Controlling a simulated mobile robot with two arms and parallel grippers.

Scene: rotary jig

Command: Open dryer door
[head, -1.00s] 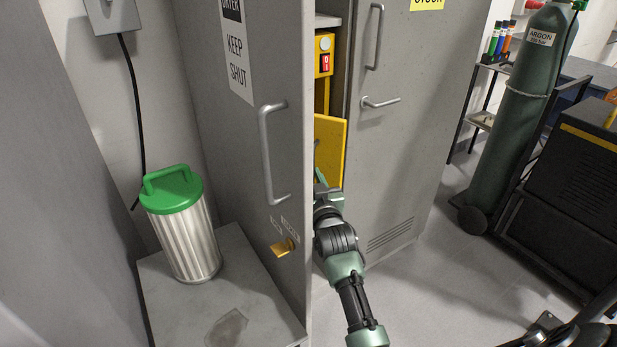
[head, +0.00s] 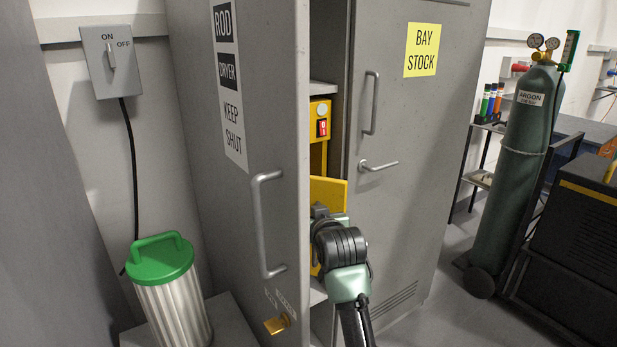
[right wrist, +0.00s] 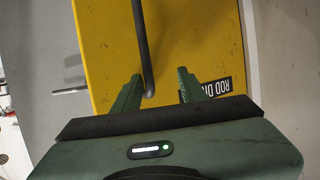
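The yellow dryer door (head: 328,190) shows in the head view inside the grey cabinet, below a yellow housing with a red switch (head: 322,128). I cannot tell how far it stands from its frame. In the right wrist view the yellow door (right wrist: 105,45) fills the middle, with a partly hidden black label (right wrist: 214,88) and a dark bar handle (right wrist: 142,50). My right gripper (right wrist: 158,88) is open, its green fingers on either side of the handle's lower end. In the head view my right arm hides its fingers. My left gripper is out of view.
The grey cabinet door marked "ROD DRYER KEEP SHUT" (head: 285,120) stands open left of my arm. The closed "BAY STOCK" door (head: 405,150) is to the right. A green-lidded canister (head: 172,300) stands at lower left, an argon cylinder (head: 515,170) at right.

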